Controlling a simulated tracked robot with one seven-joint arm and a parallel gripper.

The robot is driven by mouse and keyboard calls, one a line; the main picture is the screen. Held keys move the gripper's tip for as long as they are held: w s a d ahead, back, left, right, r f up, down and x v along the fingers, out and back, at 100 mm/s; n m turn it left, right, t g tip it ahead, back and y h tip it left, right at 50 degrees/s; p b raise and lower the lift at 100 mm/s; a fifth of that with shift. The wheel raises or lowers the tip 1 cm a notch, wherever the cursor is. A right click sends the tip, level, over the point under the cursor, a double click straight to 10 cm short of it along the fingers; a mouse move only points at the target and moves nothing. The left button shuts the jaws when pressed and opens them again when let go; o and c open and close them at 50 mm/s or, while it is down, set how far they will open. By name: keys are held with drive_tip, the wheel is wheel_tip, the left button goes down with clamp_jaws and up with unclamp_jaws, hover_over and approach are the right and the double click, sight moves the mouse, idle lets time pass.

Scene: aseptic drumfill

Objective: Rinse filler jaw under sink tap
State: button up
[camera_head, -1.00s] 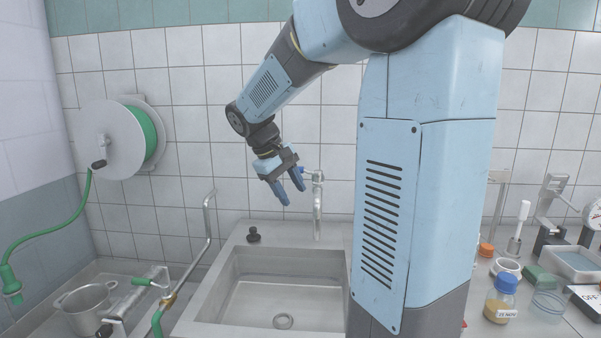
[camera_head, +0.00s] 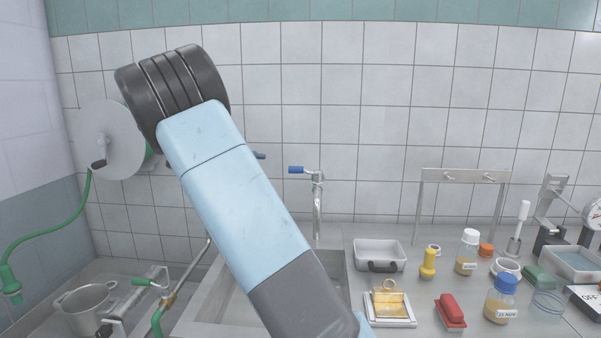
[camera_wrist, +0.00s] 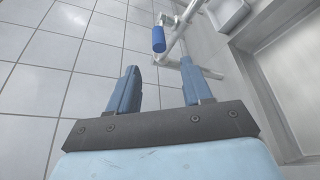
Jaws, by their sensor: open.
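My gripper (camera_wrist: 158,64) is open and empty in the wrist view, its two blue fingers apart. The tap's blue lever handle (camera_wrist: 158,40) shows just beyond and between the fingertips, and the metal tap (camera_wrist: 182,40) is beside it. In the head view the tap (camera_head: 317,205) stands behind the sink with its blue lever (camera_head: 296,170) pointing left. My arm hides most of the gripper there; a small blue tip shows left of the lever. The sink (camera_head: 213,300) is partly covered by my arm. I cannot tell which item is the filler jaw; a brass piece (camera_head: 390,303) lies on a small white tray.
Right of the sink, the counter holds a metal pan (camera_head: 379,254), a yellow plunger-like piece (camera_head: 428,264), a red block (camera_head: 451,309), a blue-capped bottle (camera_head: 502,299) and a hook rack (camera_head: 463,172). At left are a pot (camera_head: 86,308) and a green hose (camera_head: 50,230). The tiled wall is close behind.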

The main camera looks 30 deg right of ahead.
sight(299, 172)
drive_tip(key=x, duration=1.3)
drive_tip(key=shift+d, duration=0.35)
drive_tip(key=shift+f, duration=0.1)
clamp_jaws()
drive_tip(key=shift+s, duration=0.1)
